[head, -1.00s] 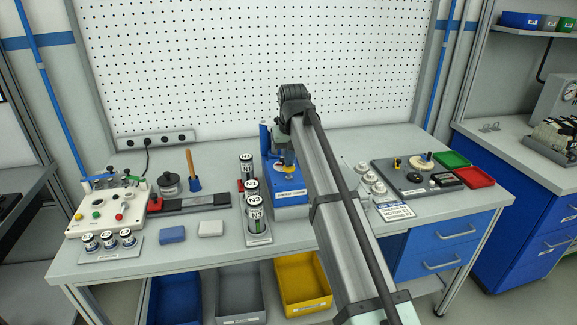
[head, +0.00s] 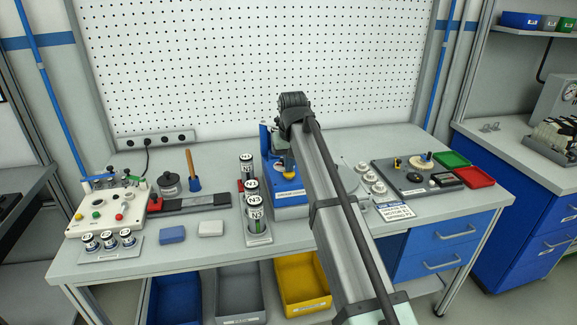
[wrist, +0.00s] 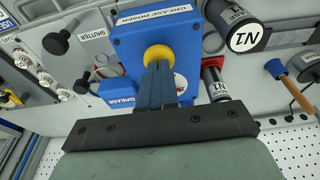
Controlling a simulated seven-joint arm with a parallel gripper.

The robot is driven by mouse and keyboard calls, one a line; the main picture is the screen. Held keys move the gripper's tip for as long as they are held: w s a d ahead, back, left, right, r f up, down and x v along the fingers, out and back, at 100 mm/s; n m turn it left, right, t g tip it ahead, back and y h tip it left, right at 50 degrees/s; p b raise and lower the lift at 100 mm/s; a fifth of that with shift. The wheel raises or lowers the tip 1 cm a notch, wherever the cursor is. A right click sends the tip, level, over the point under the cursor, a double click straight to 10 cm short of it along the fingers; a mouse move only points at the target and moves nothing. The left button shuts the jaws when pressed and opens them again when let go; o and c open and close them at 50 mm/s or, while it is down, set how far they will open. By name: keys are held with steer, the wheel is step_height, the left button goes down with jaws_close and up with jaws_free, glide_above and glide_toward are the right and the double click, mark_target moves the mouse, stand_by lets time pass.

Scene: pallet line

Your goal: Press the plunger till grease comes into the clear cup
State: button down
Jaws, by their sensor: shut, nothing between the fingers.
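The blue grease doser (wrist: 138,37) fills the middle of the wrist view, its label reading GREASE DOSER. It also shows in the head view (head: 291,212), partly behind my arm. Its round yellow plunger head (wrist: 157,54) is right at my fingertips; it also shows in the head view (head: 290,161). My gripper (wrist: 160,68) is shut and empty, its fingers pointing at the plunger head and overlapping its edge. I cannot tell whether they touch or how far the plunger is down.
Labelled cylinders (head: 256,213) stand in a rack close left of the doser. A black shutter knob (wrist: 57,43) is beside it in the wrist view.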

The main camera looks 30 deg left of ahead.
steer(key=shift+r, duration=3.35)
